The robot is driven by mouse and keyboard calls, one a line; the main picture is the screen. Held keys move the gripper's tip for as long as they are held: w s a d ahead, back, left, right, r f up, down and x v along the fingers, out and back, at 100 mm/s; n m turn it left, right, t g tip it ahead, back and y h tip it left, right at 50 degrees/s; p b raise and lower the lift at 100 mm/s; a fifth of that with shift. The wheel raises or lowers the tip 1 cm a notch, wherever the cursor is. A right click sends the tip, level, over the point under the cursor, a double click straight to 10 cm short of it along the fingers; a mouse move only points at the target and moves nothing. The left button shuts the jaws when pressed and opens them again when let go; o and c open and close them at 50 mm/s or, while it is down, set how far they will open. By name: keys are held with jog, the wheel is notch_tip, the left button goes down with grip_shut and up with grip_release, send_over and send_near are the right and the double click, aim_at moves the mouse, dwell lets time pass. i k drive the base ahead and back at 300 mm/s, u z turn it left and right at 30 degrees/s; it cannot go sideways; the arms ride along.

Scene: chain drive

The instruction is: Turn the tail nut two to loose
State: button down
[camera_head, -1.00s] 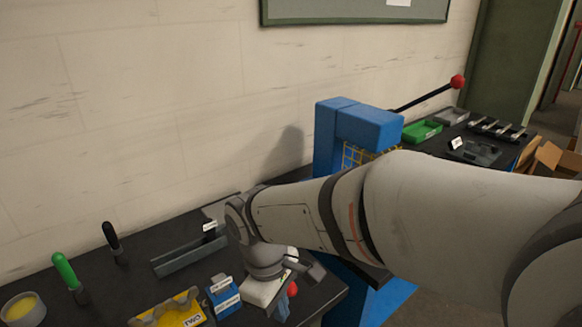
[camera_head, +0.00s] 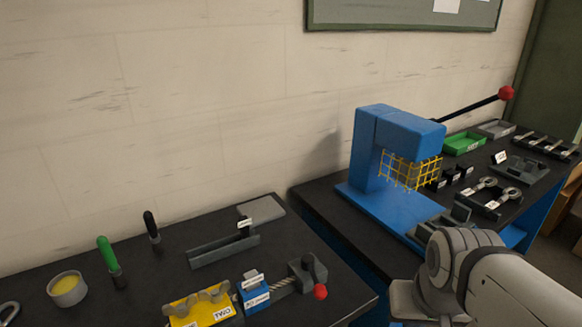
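A yellow block (camera_head: 222,312) with a "TWO" label lies at the front of the near bench and carries grey rounded parts. Beside it is a blue block (camera_head: 255,299) with white labels too small to read. A ridged grey rod (camera_head: 284,287) runs from it to a grey block (camera_head: 300,275) with a red-knobbed lever (camera_head: 320,292). I cannot tell which part is the tail nut or how it is set. My gripper (camera_head: 404,300) is at the lower right, apart from these parts. Its fingers are hidden or out of frame.
A grey channel (camera_head: 222,247), two upright tools with green (camera_head: 106,252) and black (camera_head: 151,226) handles, and a yellow-filled cup (camera_head: 67,289) stand behind and left. A blue press (camera_head: 390,140) with a yellow guard stands right; beyond it are a green tray (camera_head: 462,143) and links (camera_head: 500,196).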

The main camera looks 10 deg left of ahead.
aim_at(216, 296)
jog(key=z, duration=0.05)
jog(key=k, duration=0.75)
jog(key=u, duration=0.75)
jog(key=i, duration=1)
jog(key=u, duration=0.05)
